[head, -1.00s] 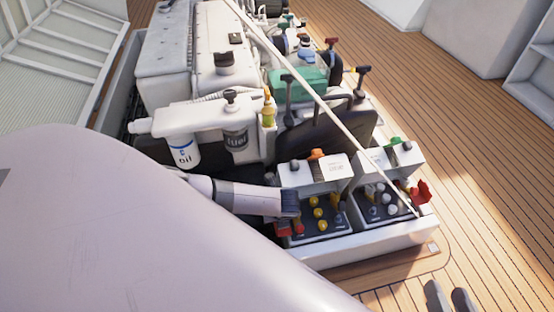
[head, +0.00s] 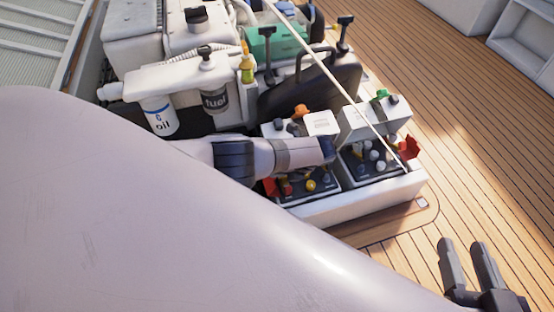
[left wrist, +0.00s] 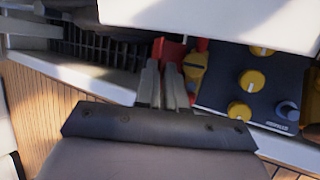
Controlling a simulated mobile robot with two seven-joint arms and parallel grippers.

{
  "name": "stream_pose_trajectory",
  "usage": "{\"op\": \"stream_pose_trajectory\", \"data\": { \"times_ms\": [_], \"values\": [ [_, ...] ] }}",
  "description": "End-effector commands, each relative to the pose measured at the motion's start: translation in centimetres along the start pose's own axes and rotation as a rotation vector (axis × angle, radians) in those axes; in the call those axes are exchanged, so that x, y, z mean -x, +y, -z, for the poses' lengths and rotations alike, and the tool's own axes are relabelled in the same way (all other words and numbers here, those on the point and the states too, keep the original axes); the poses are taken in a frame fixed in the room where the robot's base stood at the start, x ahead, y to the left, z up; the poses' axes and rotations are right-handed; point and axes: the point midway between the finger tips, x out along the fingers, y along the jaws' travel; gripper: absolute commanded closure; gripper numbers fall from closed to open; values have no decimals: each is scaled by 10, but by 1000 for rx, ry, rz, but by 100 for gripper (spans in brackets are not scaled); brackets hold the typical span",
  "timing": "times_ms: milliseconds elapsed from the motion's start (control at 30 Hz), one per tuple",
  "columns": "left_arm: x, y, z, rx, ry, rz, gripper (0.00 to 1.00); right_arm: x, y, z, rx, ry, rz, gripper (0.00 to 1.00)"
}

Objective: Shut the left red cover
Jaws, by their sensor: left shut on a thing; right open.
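The left red cover (head: 270,187) shows at the left edge of the left switch panel, partly hidden by my left arm. In the left wrist view the red cover (left wrist: 172,52) lies at and between the tips of my left gripper (left wrist: 163,75), whose fingers are close together on it. The cover's exact angle is hard to tell. In the head view my left forearm reaches across the left panel, and its fingers are hidden. My right gripper (head: 469,264) is open and empty over the deck at the lower right.
Yellow knobs (left wrist: 240,110) sit right beside my left fingers. A white housing (left wrist: 220,18) overhangs them. The right panel has another red cover (head: 410,147). A pale rod (head: 335,82) slants across the engine. The wooden deck (head: 480,140) on the right is clear.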

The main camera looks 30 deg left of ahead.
Motion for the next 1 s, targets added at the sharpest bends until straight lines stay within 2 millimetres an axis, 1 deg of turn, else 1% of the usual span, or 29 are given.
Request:
{"op": "stream_pose_trajectory", "data": {
  "times_ms": [33,567,600,667,933,1000],
  "values": [
    [-2,0,-6,6,-14,-2,100,0,0,-1,2,2,-1,57],
    [0,1,-4,-11,-15,-20,100,0,0,1,7,7,-2,57],
    [0,1,-4,-11,-15,-19,86,0,0,1,7,7,-2,57],
    [0,1,-4,-12,-13,-19,66,1,0,0,7,6,-2,57],
    [1,1,-1,-15,-8,-21,66,1,0,0,6,4,-2,57],
    [4,1,-1,-16,-7,-21,66,2,0,2,3,3,0,57]
  ]
}}
